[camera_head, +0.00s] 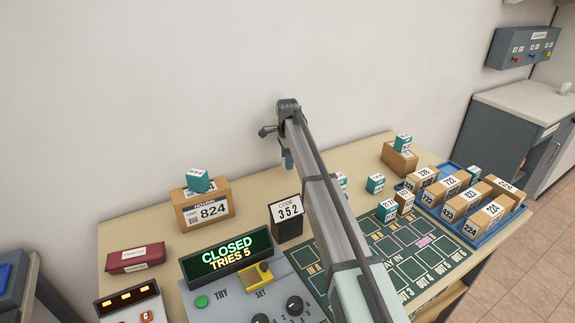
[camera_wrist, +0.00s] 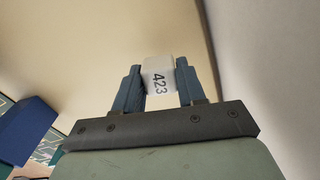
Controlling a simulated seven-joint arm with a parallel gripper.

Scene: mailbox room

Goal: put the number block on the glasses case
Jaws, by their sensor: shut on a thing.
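The number block (camera_wrist: 158,77) is pale, with "423" on the face toward the wrist camera. My gripper (camera_wrist: 159,82) is shut on it, with one blue finger on each side. In the head view my gripper (camera_head: 287,160) is raised near the table's back edge, mostly hidden by my arm. I cannot make out the held block there. The glasses case (camera_head: 136,257) appears to be the dark red case with a pale label, lying on the left part of the table. It is well to the left of my gripper, and its top is bare.
A brown box marked 824 (camera_head: 203,204), with a teal box on top, stands between the case and my gripper. The code sign (camera_head: 287,219) and CLOSED display (camera_head: 228,254) stand in front. Several boxes fill the blue tray (camera_head: 466,236) at right.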

